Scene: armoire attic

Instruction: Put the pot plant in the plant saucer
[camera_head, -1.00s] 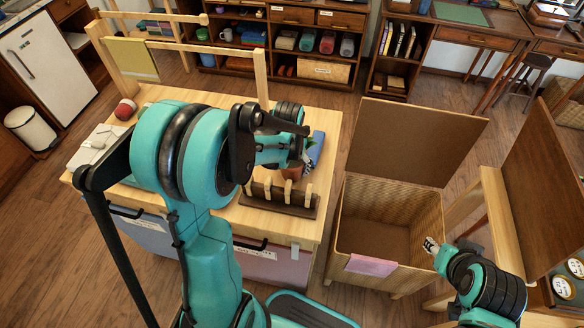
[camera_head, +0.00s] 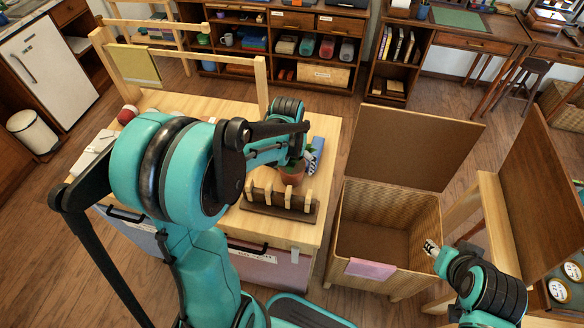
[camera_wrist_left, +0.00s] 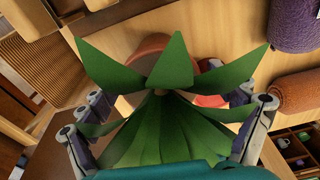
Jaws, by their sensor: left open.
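The pot plant, a terracotta pot (camera_head: 292,173) with green leaves, stands on the wooden worktop behind the peg rack. In the left wrist view its pointed leaves (camera_wrist_left: 160,115) fill the middle, with a brownish round pot-like shape (camera_wrist_left: 140,62) partly behind them. My left gripper (camera_head: 294,160) is at the plant; in the wrist view its open fingers (camera_wrist_left: 172,115) stand on either side of the leaves. Whether they touch the plant is hidden. A reddish object (camera_wrist_left: 210,99) shows behind the leaves; I cannot tell whether it is the saucer. My right gripper (camera_head: 431,247) is beside the wicker chest, away from the plant.
The peg rack (camera_head: 278,203) lies along the worktop's front edge. A blue object (camera_head: 316,153) is right of the plant. The open wicker chest (camera_head: 388,225) stands to the right. Purple (camera_wrist_left: 295,22) and orange (camera_wrist_left: 297,92) rolls lie at the wrist view's right.

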